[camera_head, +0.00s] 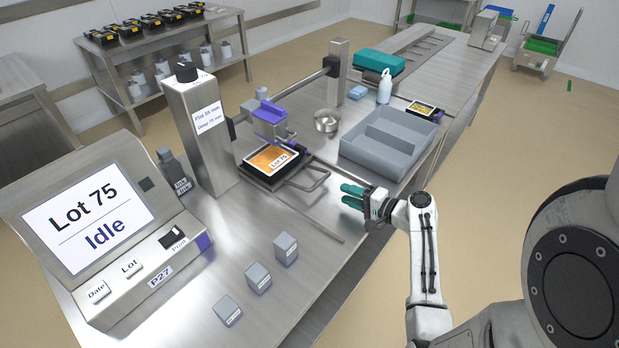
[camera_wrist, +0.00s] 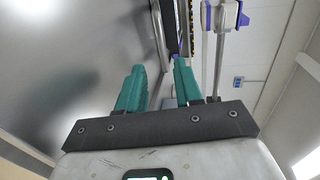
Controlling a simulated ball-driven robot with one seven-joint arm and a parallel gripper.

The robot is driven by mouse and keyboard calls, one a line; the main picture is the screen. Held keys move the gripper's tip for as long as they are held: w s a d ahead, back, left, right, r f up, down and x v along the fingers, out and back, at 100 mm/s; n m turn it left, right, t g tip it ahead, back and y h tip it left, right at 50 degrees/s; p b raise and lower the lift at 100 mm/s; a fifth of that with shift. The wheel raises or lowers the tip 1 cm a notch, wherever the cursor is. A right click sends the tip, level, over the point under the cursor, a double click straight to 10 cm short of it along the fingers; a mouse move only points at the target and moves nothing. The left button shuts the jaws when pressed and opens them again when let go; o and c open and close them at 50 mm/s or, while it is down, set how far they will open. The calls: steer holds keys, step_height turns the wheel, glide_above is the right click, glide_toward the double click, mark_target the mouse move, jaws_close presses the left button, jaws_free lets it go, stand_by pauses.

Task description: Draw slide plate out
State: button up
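The slide plate (camera_head: 262,178) is dark and sits under the sealing head (camera_head: 266,112) of the tray sealer. It carries a tray with orange contents labelled "Lot 75" (camera_head: 281,161). A metal loop handle (camera_head: 318,183) sticks out from its front right side. My gripper (camera_head: 350,197), with teal fingers, is to the right of the handle, over the table's right edge and apart from the handle. In the wrist view my gripper (camera_wrist: 160,85) shows a clear gap between its fingers, with nothing held. The plate cannot be made out surely in the wrist view.
A control panel (camera_head: 88,218) reading "Lot 75 Idle" stands at left. Three small grey blocks (camera_head: 258,277) lie near the front. A grey divided bin (camera_head: 390,142) is behind my gripper. A metal bowl (camera_head: 326,121) stands beyond the plate. The table (camera_head: 330,212) before the handle is mostly clear.

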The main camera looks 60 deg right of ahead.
mark_target(319, 182)
steer(key=x, duration=1.1)
steer(key=shift+w, duration=0.15)
jaws_close()
stand_by(0.4)
